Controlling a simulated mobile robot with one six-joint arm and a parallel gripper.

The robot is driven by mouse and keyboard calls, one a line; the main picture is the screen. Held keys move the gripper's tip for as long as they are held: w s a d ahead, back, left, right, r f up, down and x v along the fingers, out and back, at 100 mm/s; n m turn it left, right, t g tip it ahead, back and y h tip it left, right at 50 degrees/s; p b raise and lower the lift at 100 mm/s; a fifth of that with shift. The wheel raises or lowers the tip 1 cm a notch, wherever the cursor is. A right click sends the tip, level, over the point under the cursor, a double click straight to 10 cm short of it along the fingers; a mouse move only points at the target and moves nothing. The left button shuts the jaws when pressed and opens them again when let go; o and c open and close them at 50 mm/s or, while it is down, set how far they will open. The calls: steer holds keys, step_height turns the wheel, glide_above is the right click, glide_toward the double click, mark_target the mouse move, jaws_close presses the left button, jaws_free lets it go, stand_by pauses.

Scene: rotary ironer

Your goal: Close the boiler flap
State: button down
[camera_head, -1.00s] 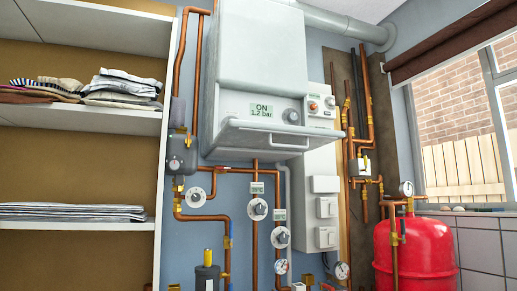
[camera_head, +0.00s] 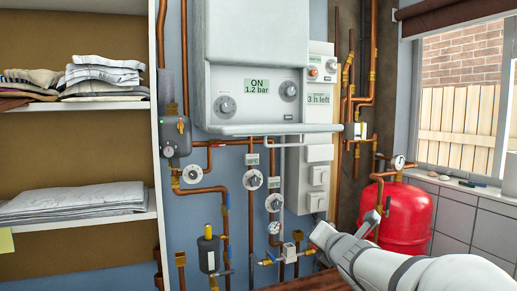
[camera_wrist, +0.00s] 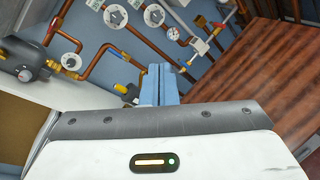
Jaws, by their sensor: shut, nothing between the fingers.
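The boiler (camera_head: 252,32) hangs on the blue wall in the head view. Its flap (camera_head: 270,129) is open: it sticks out toward me below the exposed control panel, close to level and seen nearly edge-on. The panel has a green display (camera_head: 256,86) reading "ON 1.2 bar" and a knob on each side. My white arm reaches in from the lower right, below and right of the flap, apart from it. My gripper (camera_wrist: 159,70) shows in the wrist view with its blue-grey fingers together and empty. The flap is not visible in the wrist view.
Copper pipes with valves and gauges (camera_head: 274,203) run below the boiler. A red tank (camera_head: 405,215) stands at right, behind my arm. Shelves with folded cloth (camera_head: 75,203) are at left. A brown wooden surface (camera_wrist: 265,75) fills the wrist view's right side.

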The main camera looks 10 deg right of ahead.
step_height(320, 180, up, 14)
steer(key=w+a+f+n+t+y+p, duration=0.15)
steer(key=n+y+p, duration=0.35)
steer(key=n, duration=0.5)
steer(key=w+a+r+p, duration=0.2)
steer(key=w+p, duration=0.1)
steer(key=w, duration=0.2)
steer(key=w+a+r+n+p, duration=0.1)
steer(key=w+a+r+p, duration=0.1)
steer(key=w+r+p, duration=0.1)
steer(key=shift+w+r+p, duration=0.2)
steer(key=shift+w+p, duration=0.5)
steer(key=shift+w, duration=0.55)
steer(key=shift+a, duration=0.15)
